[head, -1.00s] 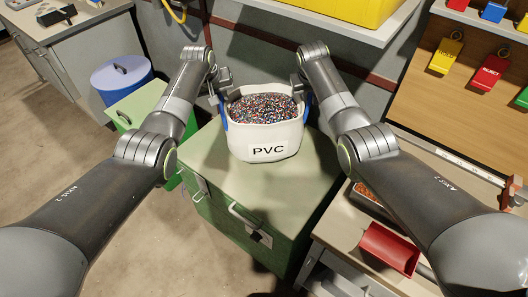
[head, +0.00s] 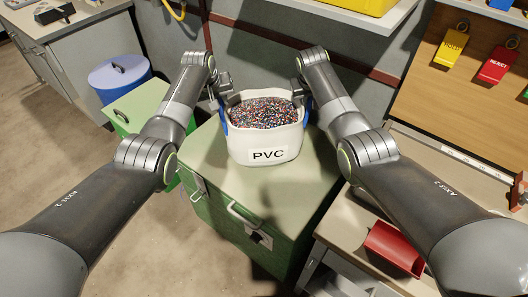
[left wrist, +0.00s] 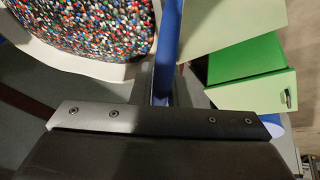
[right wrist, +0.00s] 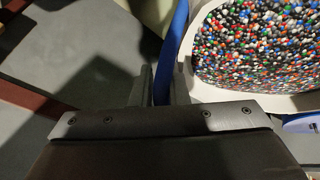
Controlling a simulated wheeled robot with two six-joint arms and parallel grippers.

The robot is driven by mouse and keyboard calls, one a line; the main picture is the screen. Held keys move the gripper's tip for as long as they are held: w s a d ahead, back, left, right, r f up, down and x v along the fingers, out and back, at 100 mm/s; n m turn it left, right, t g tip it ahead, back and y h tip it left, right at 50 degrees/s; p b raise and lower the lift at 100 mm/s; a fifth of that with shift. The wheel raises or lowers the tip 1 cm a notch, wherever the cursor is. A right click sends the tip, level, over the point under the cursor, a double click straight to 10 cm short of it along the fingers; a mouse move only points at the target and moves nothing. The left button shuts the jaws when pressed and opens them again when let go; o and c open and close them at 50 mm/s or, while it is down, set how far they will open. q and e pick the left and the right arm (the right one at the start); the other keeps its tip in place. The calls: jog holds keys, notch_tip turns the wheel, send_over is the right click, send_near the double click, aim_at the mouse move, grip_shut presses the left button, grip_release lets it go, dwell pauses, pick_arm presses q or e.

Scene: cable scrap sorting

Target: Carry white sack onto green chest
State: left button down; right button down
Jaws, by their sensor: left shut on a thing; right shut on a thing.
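The white sack (head: 265,142), marked PVC and full of multicoloured granules, is upright over the top of the green chest (head: 205,165) in the head view. I cannot tell for sure whether its base touches the lid. My left gripper (head: 223,98) is shut on the sack's blue strap at its left side; the strap (left wrist: 166,60) runs between the fingers in the left wrist view. My right gripper (head: 301,96) is shut on the strap at the right side, and that strap (right wrist: 172,55) shows between the fingers in the right wrist view.
A bench with a red scoop (head: 394,248) stands right of the chest. A smaller green box (head: 137,104) and a blue round bin (head: 120,76) stand behind left. A wall and a shelf with a yellow container (head: 352,4) are behind. The floor at left is clear.

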pick_arm(q)
jog(key=shift+f+b, duration=0.35)
pick_arm(e)
jog(key=shift+f, duration=0.35)
pick_arm(q)
jog(key=c, duration=1.7)
grip_release()
jog(key=shift+c, duration=0.2)
pick_arm(e)
jog(key=c, duration=1.7)
grip_release()
jog(key=shift+c, duration=0.2)
pick_arm(q)
jog(key=o, duration=0.3)
jog(key=shift+s, duration=0.15)
pick_arm(e)
jog(key=o, duration=0.3)
jog(key=shift+s, duration=0.15)
pick_arm(q)
jog(key=shift+o, duration=0.2)
pick_arm(e)
jog(key=shift+o, duration=0.2)
pick_arm(q)
jog(key=v, duration=1.2)
pick_arm(e)
jog(key=v, duration=1.2)
